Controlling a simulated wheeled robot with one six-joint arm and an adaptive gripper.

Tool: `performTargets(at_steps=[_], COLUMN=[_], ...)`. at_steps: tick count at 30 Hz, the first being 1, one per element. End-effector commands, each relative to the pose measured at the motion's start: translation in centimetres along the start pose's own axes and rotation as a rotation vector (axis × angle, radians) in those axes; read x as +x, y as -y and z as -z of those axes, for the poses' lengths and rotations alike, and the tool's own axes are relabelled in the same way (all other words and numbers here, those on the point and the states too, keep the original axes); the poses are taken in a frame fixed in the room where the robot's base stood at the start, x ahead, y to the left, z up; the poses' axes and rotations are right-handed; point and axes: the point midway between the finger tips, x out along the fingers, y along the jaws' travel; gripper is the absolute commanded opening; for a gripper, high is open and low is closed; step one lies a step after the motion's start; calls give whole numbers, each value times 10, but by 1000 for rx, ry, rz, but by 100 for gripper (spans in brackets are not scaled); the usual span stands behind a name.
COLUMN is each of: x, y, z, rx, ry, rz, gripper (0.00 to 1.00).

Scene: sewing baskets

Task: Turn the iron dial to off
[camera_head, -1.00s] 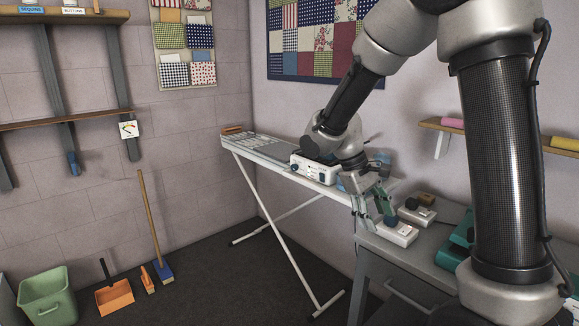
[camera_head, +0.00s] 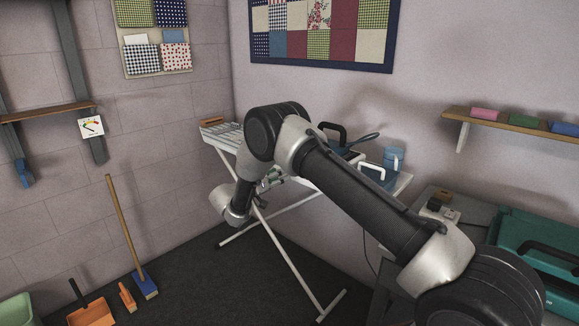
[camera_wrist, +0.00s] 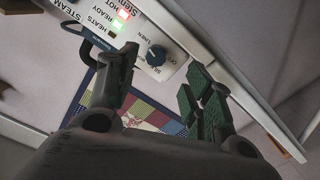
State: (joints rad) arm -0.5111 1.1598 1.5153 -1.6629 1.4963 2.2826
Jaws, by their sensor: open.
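The dial (camera_wrist: 155,55) is a dark blue round knob on a white panel (camera_wrist: 176,72) in the wrist view, with small printed settings around it. I cannot read surely which one it points to. My gripper (camera_wrist: 160,72) is open, one green-padded finger to each side of the dial in the picture; I cannot tell whether either touches it. In the head view my gripper (camera_head: 271,180) is at the front edge of the ironing board (camera_head: 222,138), partly hidden by my arm. My arm hides the panel there. The iron's dark handle (camera_head: 334,127) shows behind my arm.
A red light (camera_wrist: 123,14) and a green light (camera_wrist: 116,27) glow on the panel. A blue container (camera_head: 394,157) stands at the board's right end. A grey table with a teal case (camera_head: 540,262) is at right. A broom (camera_head: 126,232) leans on the left wall.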

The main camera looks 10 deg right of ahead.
Motion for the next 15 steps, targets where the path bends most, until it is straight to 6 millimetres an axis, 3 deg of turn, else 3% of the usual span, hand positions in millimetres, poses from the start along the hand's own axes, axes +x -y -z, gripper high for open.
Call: performTargets(at_steps=[3,8,15], x=[-1,4,40], y=[-1,-3,-4], z=[6,6,6], rx=[146,243,247], ry=[-26,-27,-26], rz=[-2,-6,-8], gripper=[51,51,51])
